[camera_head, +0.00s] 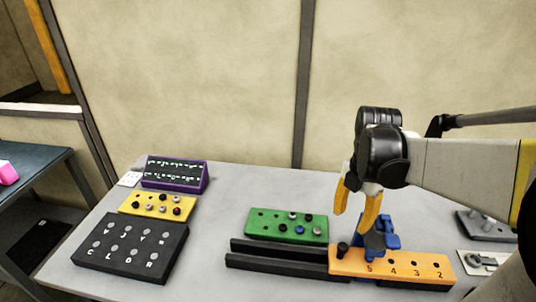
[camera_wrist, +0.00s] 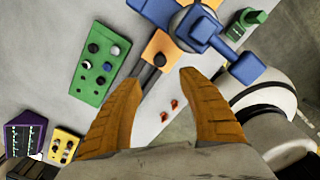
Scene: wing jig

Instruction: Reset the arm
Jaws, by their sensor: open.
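My gripper (camera_head: 356,210) hangs over the right part of the table, with its two orange fingers pointing down and apart. In the wrist view the open fingers (camera_wrist: 158,84) hold nothing. A blue tool-like piece (camera_head: 376,245) stands at the orange block (camera_head: 392,268), just below and right of the fingers; part of it is hidden behind a finger in the head view. The blue piece (camera_wrist: 243,69) also shows beyond the right fingertip in the wrist view, apart from it.
A green block (camera_head: 270,226) with pegs and dark rails (camera_head: 275,263) lie left of the orange block. A black lettered board (camera_head: 130,250), a yellow block (camera_head: 157,205) and a purple display box (camera_head: 174,174) stand at the left. Grey parts (camera_head: 484,226) stand at the right.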

